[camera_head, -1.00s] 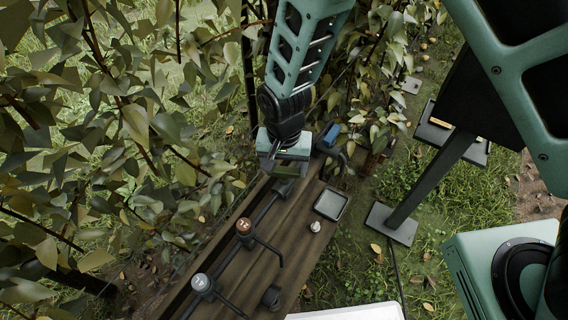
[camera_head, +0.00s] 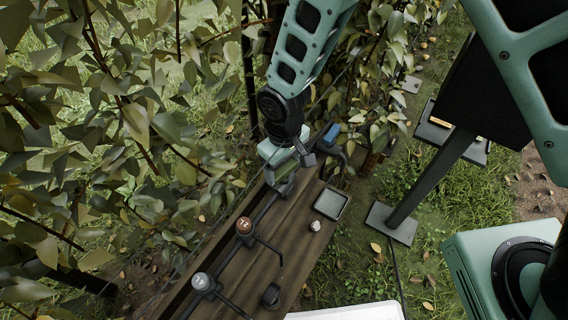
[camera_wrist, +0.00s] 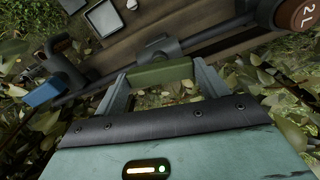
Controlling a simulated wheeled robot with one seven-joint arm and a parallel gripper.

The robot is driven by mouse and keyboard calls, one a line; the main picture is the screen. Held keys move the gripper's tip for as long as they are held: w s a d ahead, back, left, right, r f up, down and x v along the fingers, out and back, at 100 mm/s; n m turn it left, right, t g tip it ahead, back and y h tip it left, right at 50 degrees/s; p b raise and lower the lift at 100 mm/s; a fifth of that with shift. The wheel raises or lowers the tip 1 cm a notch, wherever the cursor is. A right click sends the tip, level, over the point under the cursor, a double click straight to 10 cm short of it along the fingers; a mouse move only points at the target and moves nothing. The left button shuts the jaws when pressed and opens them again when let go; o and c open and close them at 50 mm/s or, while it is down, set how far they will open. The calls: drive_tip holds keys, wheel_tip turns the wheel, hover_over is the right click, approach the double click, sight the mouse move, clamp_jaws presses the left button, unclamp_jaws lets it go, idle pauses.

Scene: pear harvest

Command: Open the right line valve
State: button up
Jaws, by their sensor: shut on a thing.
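My gripper (camera_head: 284,172) is at the pipe along the plank, beyond the brown-capped valve. In the wrist view its fingers (camera_wrist: 161,75) are shut on the two ends of a green handle (camera_wrist: 160,71). The handle lies crosswise between the fingers, right against a grey valve body (camera_wrist: 158,50) on the pipe. In the head view the gripper hides most of this handle. I see no label on this valve. A brown-capped valve (camera_head: 244,225) sits nearer; its cap, marked 2 L, also shows in the wrist view (camera_wrist: 300,15).
A grey-capped valve (camera_head: 202,283) with a lever stands nearest on the plank (camera_head: 240,280). A blue-handled fitting (camera_head: 331,134) is at the far end. A small tray (camera_head: 331,203) and a pale knob (camera_head: 315,225) lie to the right. Leafy branches crowd the left.

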sight(284, 168)
drive_tip(key=shift+n, duration=1.1)
drive_tip(key=o, duration=1)
wheel_tip(284, 168, up, 18)
drive_tip(key=shift+f+b, duration=0.25)
drive_tip(key=shift+b, duration=0.2)
drive_tip(key=s+d+r+m, duration=0.1)
drive_tip(key=s+d, duration=0.2)
drive_tip(key=s, duration=0.3)
drive_tip(key=s+d+r, duration=0.2)
drive_tip(key=s+d, duration=0.1)
drive_tip(key=s, duration=0.2)
drive_tip(key=s+d+r+m, duration=0.1)
drive_tip(key=s+d, duration=0.3)
drive_tip(key=s, duration=0.2)
drive_tip(key=shift+s+r+m+y, duration=0.25)
drive_tip(key=shift+s+m+y, duration=0.05)
drive_tip(key=shift+s, duration=0.05)
